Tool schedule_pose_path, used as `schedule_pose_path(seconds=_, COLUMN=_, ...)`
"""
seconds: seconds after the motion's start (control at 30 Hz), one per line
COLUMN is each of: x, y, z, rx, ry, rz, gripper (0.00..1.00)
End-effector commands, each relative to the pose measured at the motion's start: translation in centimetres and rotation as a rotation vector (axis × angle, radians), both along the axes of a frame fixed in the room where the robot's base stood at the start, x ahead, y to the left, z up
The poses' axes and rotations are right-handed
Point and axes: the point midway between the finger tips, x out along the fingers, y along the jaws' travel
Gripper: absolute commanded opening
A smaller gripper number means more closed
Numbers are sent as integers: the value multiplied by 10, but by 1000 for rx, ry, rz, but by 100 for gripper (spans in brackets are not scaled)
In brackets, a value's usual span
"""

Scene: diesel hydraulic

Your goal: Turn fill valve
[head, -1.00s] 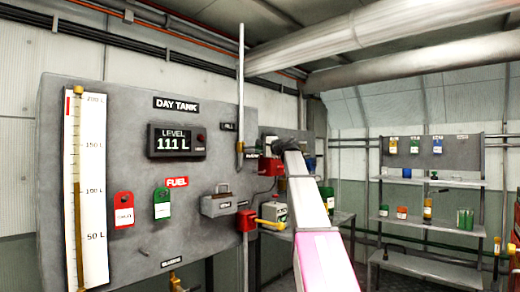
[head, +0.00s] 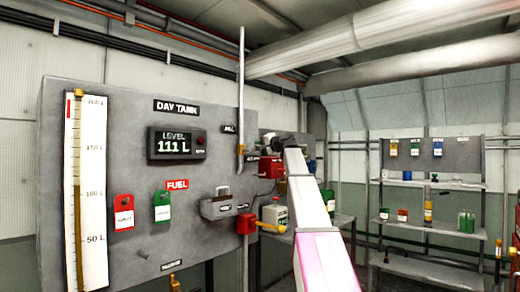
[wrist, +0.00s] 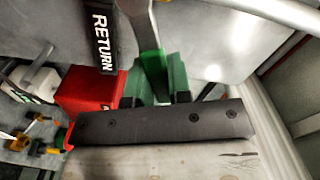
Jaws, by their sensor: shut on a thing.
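In the wrist view, my gripper (wrist: 162,78) has its green fingers closed around a grey bar-like handle (wrist: 139,14). The handle runs up out of the fingers toward the top edge. I cannot tell from the picture whether this handle belongs to the fill valve. In the head view, a FILL label (head: 229,128) is on the grey day tank panel, beside a vertical pipe (head: 241,80) with a brass fitting (head: 240,150). My arm reaches up to the right of them, and its fingertips are hidden there.
A RETURN label (wrist: 101,38) and a red box (wrist: 88,90) are close to my gripper in the wrist view. Shelves (head: 430,182) stand at right.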

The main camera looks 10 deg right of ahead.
Motion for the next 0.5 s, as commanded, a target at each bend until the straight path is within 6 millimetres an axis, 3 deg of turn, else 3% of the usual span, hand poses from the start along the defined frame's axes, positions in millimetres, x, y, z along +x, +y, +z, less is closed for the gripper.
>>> schedule_pose_path(seconds=0.5, x=-3, y=4, z=8, rx=-120, ry=-86, rz=0, gripper=0)
